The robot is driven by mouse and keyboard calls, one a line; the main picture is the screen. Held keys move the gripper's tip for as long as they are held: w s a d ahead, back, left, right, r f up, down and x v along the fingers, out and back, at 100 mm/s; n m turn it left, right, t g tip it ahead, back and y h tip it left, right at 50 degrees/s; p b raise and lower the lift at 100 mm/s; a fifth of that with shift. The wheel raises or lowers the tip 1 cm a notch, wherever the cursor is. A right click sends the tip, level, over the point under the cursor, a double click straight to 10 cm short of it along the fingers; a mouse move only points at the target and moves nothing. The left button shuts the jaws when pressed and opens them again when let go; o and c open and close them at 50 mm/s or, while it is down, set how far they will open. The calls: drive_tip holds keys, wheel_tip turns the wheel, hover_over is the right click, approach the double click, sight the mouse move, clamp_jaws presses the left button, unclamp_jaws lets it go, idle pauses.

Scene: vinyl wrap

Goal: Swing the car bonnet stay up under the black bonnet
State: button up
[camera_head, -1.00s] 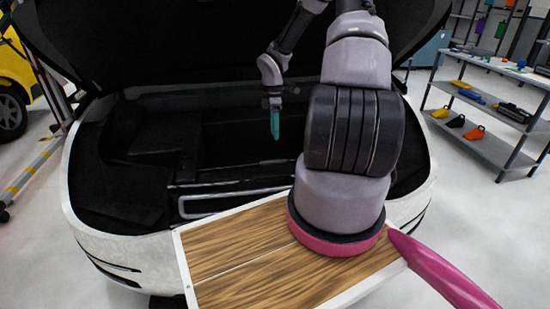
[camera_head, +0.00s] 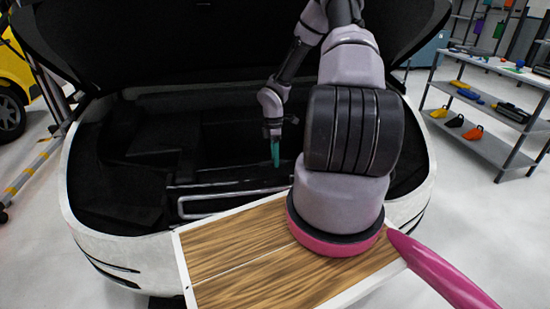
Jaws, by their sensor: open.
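The black bonnet (camera_head: 150,45) is raised over the open front of a white car (camera_head: 85,225). A pale grey bent bar (camera_head: 225,194) lies low along the front of the dark bay, behind my wooden-topped base. It may be the stay, but I cannot tell for sure. My gripper (camera_head: 275,160) points down with teal fingers just above and behind the right part of this bar. It is open and appears empty. The fingers are small and seen nearly edge-on, so the gap between them does not show. My arm hides the right part of the bay.
A grey shelf unit (camera_head: 490,145) with coloured bins and tools stands at the right. A yellow vehicle (camera_head: 12,85) and a striped barrier rail (camera_head: 35,165) stand at the left. The bay's dark walls surround my gripper. Floor on the right is clear.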

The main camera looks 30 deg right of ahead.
clamp_jaws()
drive_tip(key=shift+w, duration=0.1)
idle(1.2)
